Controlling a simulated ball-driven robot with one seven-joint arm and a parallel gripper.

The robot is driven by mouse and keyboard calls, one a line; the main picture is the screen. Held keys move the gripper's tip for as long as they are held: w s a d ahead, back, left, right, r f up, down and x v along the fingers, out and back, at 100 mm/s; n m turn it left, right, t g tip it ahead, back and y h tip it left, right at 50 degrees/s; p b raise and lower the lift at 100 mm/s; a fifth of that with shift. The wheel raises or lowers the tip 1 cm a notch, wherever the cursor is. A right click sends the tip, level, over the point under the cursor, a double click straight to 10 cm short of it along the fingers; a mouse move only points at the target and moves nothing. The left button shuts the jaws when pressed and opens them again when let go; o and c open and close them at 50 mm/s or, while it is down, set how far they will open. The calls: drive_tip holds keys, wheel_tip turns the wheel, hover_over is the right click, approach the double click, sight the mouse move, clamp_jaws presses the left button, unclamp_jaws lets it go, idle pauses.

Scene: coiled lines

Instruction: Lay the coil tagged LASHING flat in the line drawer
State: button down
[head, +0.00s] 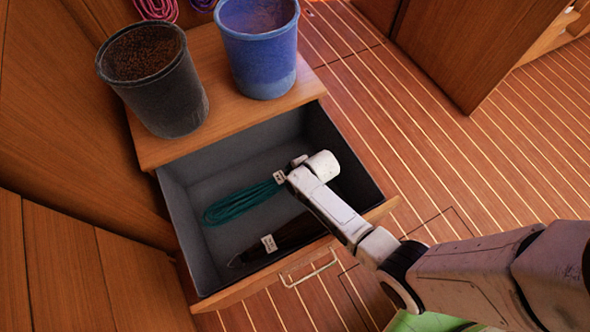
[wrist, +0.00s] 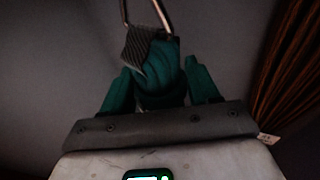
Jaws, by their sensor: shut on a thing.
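A long teal coil (head: 243,204) is inside the open, grey-lined line drawer (head: 190,234), with a small white tag at its right end. The tag's lettering is too small to read. My gripper (head: 298,162) is at that right end, low over the drawer. In the wrist view my gripper (wrist: 158,80) is shut on the teal coil (wrist: 160,78), whose bundle shows between the fingers. A grey ribbed band and a thin metal loop show above the bundle. I cannot tell whether the whole coil touches the drawer floor.
A dark brown coil (head: 295,236) with a white tag lies along the drawer's front; its strands show in the wrist view (wrist: 290,75). A black bucket (head: 155,85) and a blue bucket (head: 259,50) stand on the cabinet top behind. Drawer floor beyond the teal coil is bare.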

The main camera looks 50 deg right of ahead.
drive_tip(key=shift+c, duration=0.9)
unclamp_jaws()
drive_tip(key=p+v, duration=0.5)
drive_tip(key=v, duration=0.5)
drive_tip(key=shift+s+r, duration=0.2)
drive_tip(key=shift+r, duration=0.15)
drive_tip(key=s+a+r+m+g, duration=0.3)
drive_tip(key=s+r+m+g, duration=0.1)
drive_tip(key=s+r+m, duration=1.3)
wheel_tip(320, 180, up, 23)
drive_tip(key=w+n+p, duration=0.1)
drive_tip(key=p, duration=2.1)
drive_tip(key=shift+n+p, duration=0.4)
